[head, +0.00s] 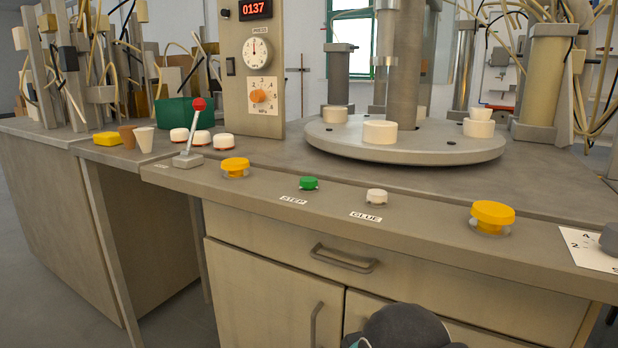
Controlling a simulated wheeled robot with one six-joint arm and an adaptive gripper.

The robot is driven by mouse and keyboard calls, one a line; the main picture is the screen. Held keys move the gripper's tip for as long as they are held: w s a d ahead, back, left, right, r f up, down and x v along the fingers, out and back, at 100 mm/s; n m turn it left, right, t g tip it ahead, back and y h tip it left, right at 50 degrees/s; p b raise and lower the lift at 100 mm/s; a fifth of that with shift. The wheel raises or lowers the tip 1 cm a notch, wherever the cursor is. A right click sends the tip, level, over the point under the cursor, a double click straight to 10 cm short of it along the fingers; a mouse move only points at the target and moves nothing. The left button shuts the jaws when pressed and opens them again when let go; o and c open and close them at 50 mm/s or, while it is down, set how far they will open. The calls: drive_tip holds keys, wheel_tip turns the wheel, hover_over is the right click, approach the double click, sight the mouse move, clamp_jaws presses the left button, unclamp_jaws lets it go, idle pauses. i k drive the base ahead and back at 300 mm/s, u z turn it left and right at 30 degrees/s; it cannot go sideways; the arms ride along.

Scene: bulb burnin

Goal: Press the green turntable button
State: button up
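The green button (309,183) is a small round cap on the front ledge of the bench, just behind a label reading "STEP". It stands between a yellow button on its left and a white button on its right. The grey round turntable (400,146) is behind it on the bench, with several white cylindrical holders around a central column. A dark rounded part of my own arm shows at the bottom edge, below the bench top. My gripper's fingers are not in view.
A white button (377,197) labelled "GLUE" and yellow buttons (235,166) (492,216) flank the green one. A red-knobbed lever (193,130) rises at the left. A panel (258,70) with gauge and dial stands behind. Drawer and door handles project from the cabinet front.

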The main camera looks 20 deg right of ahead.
sight(308, 183)
drive_tip(key=z, duration=1)
drive_tip(key=k, duration=0.75)
drive_tip(key=u, duration=0.7)
